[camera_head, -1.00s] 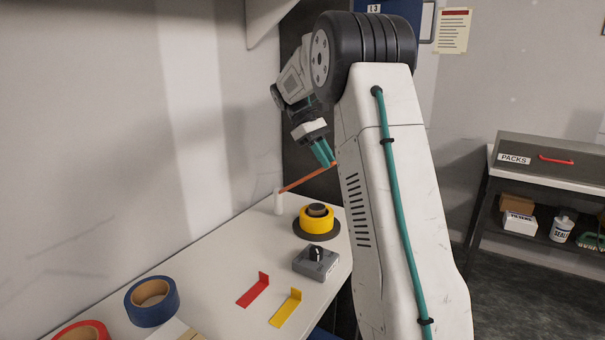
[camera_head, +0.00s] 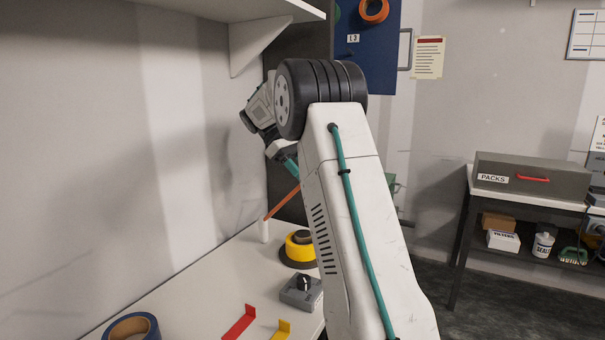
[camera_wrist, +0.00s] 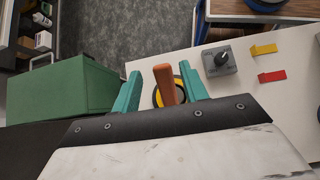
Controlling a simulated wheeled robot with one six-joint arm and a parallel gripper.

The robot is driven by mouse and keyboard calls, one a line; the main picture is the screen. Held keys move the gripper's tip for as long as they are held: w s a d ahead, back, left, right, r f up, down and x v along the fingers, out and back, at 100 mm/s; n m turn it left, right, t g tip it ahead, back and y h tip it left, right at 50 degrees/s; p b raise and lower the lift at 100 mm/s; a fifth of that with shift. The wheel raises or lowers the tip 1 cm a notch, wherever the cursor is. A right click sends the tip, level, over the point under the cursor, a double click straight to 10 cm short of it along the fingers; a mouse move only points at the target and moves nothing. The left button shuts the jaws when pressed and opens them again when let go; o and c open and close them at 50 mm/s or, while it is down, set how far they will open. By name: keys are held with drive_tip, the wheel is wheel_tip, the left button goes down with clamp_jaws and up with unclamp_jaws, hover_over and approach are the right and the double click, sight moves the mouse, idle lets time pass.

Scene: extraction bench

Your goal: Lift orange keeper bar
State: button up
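The orange keeper bar (camera_head: 283,203) slants up to the right from a short white post (camera_head: 263,231) at the bench's far end. Its upper end is hidden behind my arm in the head view. In the wrist view the bar (camera_wrist: 165,84) shows between the two teal fingers of my gripper (camera_wrist: 161,74). The fingers are apart, with a clear gap on the bar's left; the right finger looks closer, but I cannot tell whether it touches. In the head view my gripper (camera_head: 291,168) is partly hidden behind my arm, near the bar's upper part.
A wall shelf (camera_head: 235,10) overhangs.

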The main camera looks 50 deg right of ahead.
drive_tip(key=shift+w+a+f, duration=0.15)
drive_tip(key=shift+a, duration=0.1)
drive_tip(key=shift+r, duration=0.5)
drive_tip(key=r, duration=0.2)
drive_tip(key=shift+s+a+r, duration=0.15)
drive_tip(key=shift+s+r, duration=0.2)
drive_tip(key=shift+r, duration=0.05)
drive_tip(key=s+a, duration=0.3)
drive_tip(key=s, duration=0.3)
drive_tip(key=s+a+r, duration=0.1)
drive_tip(key=s+a, duration=0.3)
drive_tip(key=s, duration=0.3)
drive_tip(key=shift+s, duration=0.25)
drive_tip(key=shift+r, duration=0.1)
